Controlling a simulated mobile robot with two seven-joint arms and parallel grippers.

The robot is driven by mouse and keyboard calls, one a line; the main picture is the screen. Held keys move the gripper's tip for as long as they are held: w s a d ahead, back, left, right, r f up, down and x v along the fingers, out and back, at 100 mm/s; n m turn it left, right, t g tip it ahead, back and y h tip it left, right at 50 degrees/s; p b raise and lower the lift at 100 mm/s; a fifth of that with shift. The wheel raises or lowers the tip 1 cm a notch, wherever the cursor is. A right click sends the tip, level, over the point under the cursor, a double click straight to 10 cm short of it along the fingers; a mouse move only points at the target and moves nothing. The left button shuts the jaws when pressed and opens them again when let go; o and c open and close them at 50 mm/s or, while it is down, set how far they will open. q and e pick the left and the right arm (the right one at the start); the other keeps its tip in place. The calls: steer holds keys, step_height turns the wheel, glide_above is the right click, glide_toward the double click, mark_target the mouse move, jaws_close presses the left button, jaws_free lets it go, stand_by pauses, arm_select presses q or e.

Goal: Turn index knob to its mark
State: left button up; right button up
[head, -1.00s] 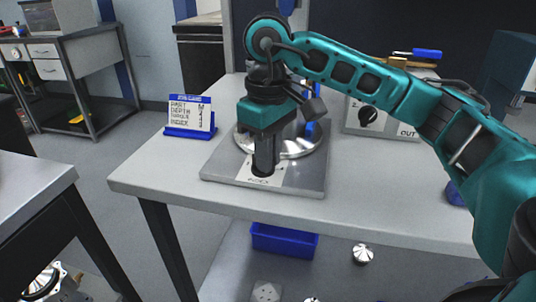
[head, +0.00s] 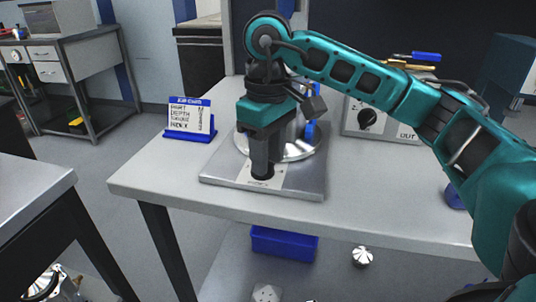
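The index knob (head: 262,174) is a small black knob on a light label strip at the front of a grey metal plate (head: 305,183). My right gripper (head: 264,165) points straight down over it, with its dark fingers at the knob's sides. The fingers appear closed on the knob and hide most of it, including its pointer. The marks on the strip are too small to read. A job card (head: 190,117) in a blue stand lists several lines, the last reading INDEX; its value is too small to read surely. My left gripper is not in view.
A round silver housing (head: 300,150) with a blue part stands on the plate behind my gripper. A grey box (head: 375,122) with a black dial is at the back right. The table (head: 150,180) is clear to the left. A blue bin (head: 283,243) is below.

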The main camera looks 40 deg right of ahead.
step_height(320, 180, up, 12)
steer(key=p, duration=0.5)
steer(key=shift+r, duration=0.1)
